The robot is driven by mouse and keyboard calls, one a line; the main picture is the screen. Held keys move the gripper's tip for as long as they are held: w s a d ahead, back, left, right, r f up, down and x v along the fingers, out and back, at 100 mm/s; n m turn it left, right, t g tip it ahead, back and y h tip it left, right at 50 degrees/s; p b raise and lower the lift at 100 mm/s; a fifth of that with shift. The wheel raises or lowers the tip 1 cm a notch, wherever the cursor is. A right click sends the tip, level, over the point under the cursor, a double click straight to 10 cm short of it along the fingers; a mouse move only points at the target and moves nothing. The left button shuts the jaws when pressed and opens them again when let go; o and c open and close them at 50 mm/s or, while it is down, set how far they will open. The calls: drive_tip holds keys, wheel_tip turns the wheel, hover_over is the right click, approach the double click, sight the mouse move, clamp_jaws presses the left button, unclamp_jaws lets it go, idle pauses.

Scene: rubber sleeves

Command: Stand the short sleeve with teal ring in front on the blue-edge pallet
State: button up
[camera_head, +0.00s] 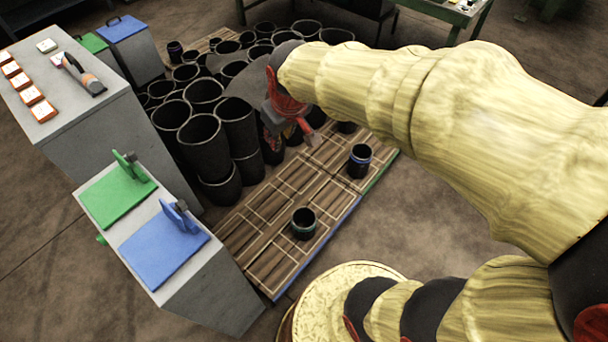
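The short black sleeve with a teal ring (303,224) stands upright on the wooden blue-edge pallet (262,262), close to its blue edge. Its open top faces up and nothing touches it. My gripper (305,127) is above the pallets, behind and apart from this sleeve, near the tall sleeves. Its red and grey fingers are small and partly hidden by my arm, so I cannot tell whether they are open or shut. I see no sleeve clearly held in it.
A short sleeve with a blue ring (360,161) stands on the green-edge pallet (385,162). Many tall black sleeves (204,145) crowd behind. A grey stand with a green plate (112,196) and a blue plate (158,250) is at left. Bare pallet surrounds the teal-ring sleeve.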

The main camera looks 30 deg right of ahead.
drive_tip(key=s+a+r+m, duration=0.1)
drive_tip(key=s+r, duration=0.1)
drive_tip(key=s, duration=0.5)
drive_tip(key=s+a+r+m+t, duration=0.1)
drive_tip(key=s+r, duration=0.1)
drive_tip(key=s, duration=0.6)
drive_tip(key=shift+s+a, duration=0.15)
drive_tip(key=shift+a, duration=0.2)
drive_tip(key=shift+r, duration=0.1)
wheel_tip(320, 180, up, 2)
drive_tip(key=shift+r+p, duration=0.2)
drive_tip(key=shift+p, duration=1)
